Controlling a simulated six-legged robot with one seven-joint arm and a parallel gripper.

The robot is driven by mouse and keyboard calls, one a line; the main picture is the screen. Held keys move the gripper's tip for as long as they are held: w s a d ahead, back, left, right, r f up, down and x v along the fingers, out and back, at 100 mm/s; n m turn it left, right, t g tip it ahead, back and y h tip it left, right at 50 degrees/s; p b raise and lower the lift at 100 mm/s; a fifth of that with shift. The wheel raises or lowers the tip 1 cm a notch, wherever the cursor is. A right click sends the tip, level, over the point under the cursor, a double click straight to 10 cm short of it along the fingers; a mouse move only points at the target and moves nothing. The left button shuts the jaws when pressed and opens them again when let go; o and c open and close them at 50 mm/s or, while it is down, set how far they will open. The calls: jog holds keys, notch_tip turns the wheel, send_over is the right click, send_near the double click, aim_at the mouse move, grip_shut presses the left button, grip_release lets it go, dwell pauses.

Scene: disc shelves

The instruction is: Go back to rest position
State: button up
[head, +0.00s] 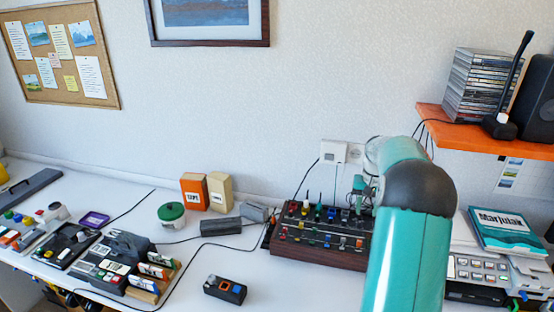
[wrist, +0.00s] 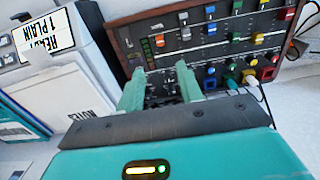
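My gripper shows in the wrist view (wrist: 160,88), with its two pale green fingers apart and nothing visible between them. It is over or close in front of the brown control panel (wrist: 205,40) with coloured knobs and plugs. The gap between the fingers shows the panel's dark face. In the head view my teal arm reaches over the right part of the same panel (head: 310,256), and it hides that part of it. The gripper is mostly hidden behind the arm there; a bit of green shows near the wall sockets.
An orange shelf (head: 470,131) with a disc stack (head: 482,85) and a black speaker (head: 537,100) is at the upper right. A Marjolait pack (head: 505,232) lies right of my arm. A small dark box (head: 225,289) stands at the front; white table around it is clear.

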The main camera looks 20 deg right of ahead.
jog(key=s+a+r+n+t, duration=0.1)
jog(key=s+a+r, duration=0.1)
jog(key=a+r, duration=0.5)
jog(key=s+a+r+n+t+h, duration=0.1)
jog(key=a+r+n, duration=0.15)
jog(key=a, duration=0.75)
jog(key=s+a+r+n, duration=0.1)
jog(key=s+a+r, duration=0.1)
jog(key=a+r, duration=0.5)
jog(key=s+a+f+n+t, duration=0.1)
jog(key=s+a, duration=0.7)
jog(key=a, duration=0.1)
jog(key=s+a+f+n+t+y, duration=0.1)
jog(key=s+a+f+n+t, duration=0.1)
jog(key=s+a, duration=0.6)
jog(key=shift+a+t, duration=0.3)
jog(key=shift+a, duration=0.3)
jog(key=shift+s+d, duration=0.1)
jog(key=shift+d, duration=0.05)
